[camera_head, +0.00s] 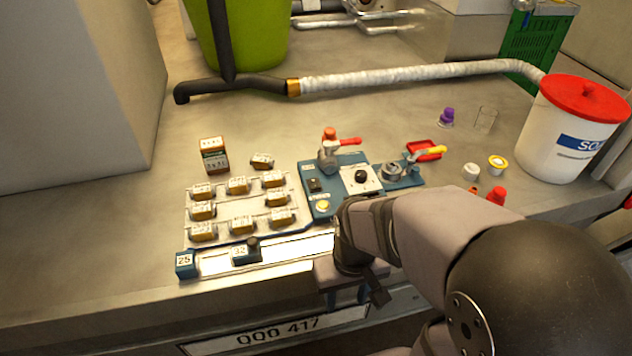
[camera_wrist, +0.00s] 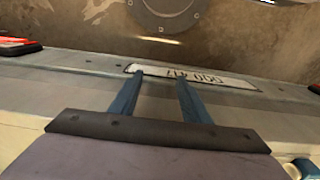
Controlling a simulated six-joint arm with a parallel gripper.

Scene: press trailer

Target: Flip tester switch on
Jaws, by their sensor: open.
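A blue panel (camera_head: 322,208) on the bench carries several controls. A small black switch (camera_head: 314,185) sits at its left side, and a black knob (camera_head: 361,176) sits on a white plate to the right. I cannot read the labels, so which one is the tester switch is not clear. A pale round button (camera_head: 323,206) lies below the black switch. My gripper (camera_head: 347,298) is in front of the bench's front edge, below and apart from the panel. In the wrist view my gripper (camera_wrist: 161,80) has two blue fingers apart with nothing between them. The panel is not visible there.
A tray (camera_head: 222,224) of several labelled blocks lies left of the panel. A white bucket (camera_head: 560,140) stands right.

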